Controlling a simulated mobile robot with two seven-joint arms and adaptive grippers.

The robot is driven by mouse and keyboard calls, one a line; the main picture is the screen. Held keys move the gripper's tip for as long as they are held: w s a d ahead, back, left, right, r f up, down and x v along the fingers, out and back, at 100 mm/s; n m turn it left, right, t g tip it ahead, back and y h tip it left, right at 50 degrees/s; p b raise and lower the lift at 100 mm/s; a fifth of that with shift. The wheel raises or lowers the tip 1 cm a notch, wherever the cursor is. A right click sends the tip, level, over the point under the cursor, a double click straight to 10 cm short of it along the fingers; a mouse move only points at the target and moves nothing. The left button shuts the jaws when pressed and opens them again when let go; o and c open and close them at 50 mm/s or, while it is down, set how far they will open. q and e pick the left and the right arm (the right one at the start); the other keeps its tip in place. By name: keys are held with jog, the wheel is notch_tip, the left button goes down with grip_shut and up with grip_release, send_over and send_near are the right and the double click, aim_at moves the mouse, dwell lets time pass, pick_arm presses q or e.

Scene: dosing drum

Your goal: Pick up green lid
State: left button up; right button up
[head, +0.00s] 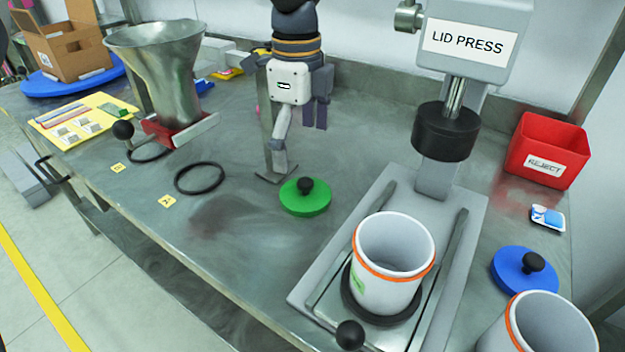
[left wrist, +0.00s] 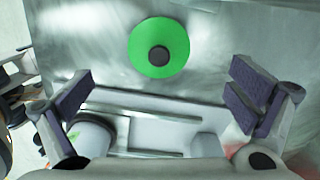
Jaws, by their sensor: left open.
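The green lid (head: 290,202) is a flat disc with a black knob. It lies on the metal bench, left of the lid press. In the left wrist view the green lid (left wrist: 140,40) is at the top centre, beyond the line between the fingertips. My left gripper (head: 302,130) shows above and behind the lid in the head view, its fingers apart. In the left wrist view the left gripper (left wrist: 160,85) is wide open with nothing between its fingers. It is apart from the lid. My right gripper is not in view.
The lid press (head: 447,130) holds a white drum (head: 375,285) with an orange band. A blue lid (head: 515,270), another white drum (head: 550,325) and a red reject bin (head: 530,140) are at right. A metal hopper (head: 160,60) and black ring (head: 200,191) are at left.

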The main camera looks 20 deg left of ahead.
aim_at(301, 180)
pick_arm(q)
notch_tip(301, 180, down, 9)
jog(key=shift+f, duration=0.1)
jog(key=c, duration=1)
